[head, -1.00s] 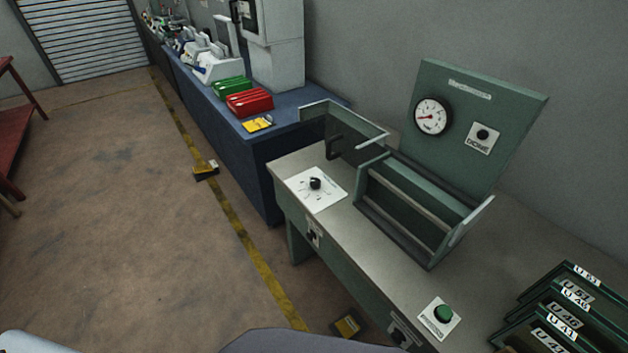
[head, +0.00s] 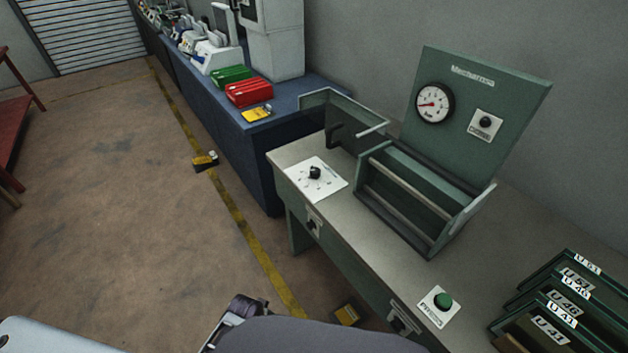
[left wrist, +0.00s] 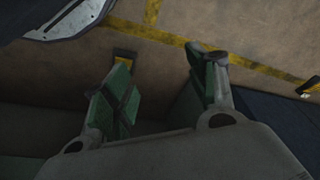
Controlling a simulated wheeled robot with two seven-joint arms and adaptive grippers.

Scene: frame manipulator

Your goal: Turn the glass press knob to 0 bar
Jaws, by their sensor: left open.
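A black knob (head: 315,172) sits on a white dial plate (head: 327,190) at the left end of the bench top. Its pointer setting is too small to read. The press (head: 420,205) is a green frame with rails, beside the knob. A round white pressure gauge (head: 434,103) is on the green panel behind it; its needle points left. My left gripper (left wrist: 165,78) is open and empty in the left wrist view, over the floor. In the head view only grey arm parts and a metallic piece show at the bottom, well apart from the knob. My right gripper is not in view.
A second black knob (head: 485,122) is on the panel. A green button (head: 443,300) is at the bench's front edge, with dark green labelled cases (head: 560,300) to the right. A blue bench (head: 262,150) holds red and green boxes.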

